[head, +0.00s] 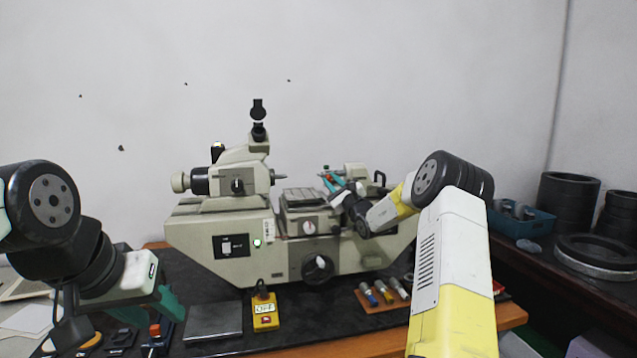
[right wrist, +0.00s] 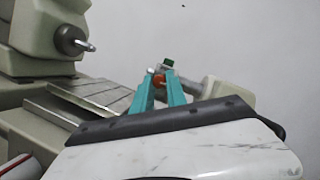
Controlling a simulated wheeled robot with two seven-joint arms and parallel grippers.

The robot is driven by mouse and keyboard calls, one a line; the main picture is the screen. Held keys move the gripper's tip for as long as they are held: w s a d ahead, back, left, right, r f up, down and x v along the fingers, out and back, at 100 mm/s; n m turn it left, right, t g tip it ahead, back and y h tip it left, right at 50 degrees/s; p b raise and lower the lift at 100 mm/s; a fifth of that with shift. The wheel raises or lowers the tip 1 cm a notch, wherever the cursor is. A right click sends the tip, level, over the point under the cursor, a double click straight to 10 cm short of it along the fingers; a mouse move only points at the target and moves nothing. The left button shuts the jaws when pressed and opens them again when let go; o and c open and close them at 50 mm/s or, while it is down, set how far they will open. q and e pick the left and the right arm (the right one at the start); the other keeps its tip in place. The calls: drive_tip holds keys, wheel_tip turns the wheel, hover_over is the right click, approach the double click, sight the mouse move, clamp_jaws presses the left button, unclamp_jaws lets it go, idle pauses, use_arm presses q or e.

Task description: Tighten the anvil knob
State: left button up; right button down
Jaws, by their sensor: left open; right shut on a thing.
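The measuring machine (head: 228,265) is a beige bench instrument with an eyepiece on top. On its right side is the anvil unit (head: 355,172); it also shows in the right wrist view (right wrist: 213,90). My right gripper (head: 329,178) has its teal fingers at the left end of that unit. In the right wrist view, the right fingertips (right wrist: 160,77) are closed on a small orange-red knob (right wrist: 157,80), which they partly cover. A green part (right wrist: 168,63) shows just behind it. My left gripper (head: 150,312) is open and empty, low at the left above the bench.
A yellow switch box marked OFF (head: 265,312) and a dark flat plate (head: 213,320) lie in front of the machine. A wooden tray with metal cylinders (head: 382,294) is to their right. Black rings (head: 570,192) and a blue bin (head: 520,220) stand on the right side bench.

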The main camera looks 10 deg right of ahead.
drive_tip(key=shift+f, duration=0.2)
drive_tip(key=c, duration=1.3)
unclamp_jaws()
drive_tip(key=shift+r, duration=0.1)
drive_tip(key=shift+c, duration=0.2)
drive_tip(key=shift+s, duration=0.1)
drive_tip(key=v, duration=0.7)
drive_tip(key=shift+s, duration=0.3)
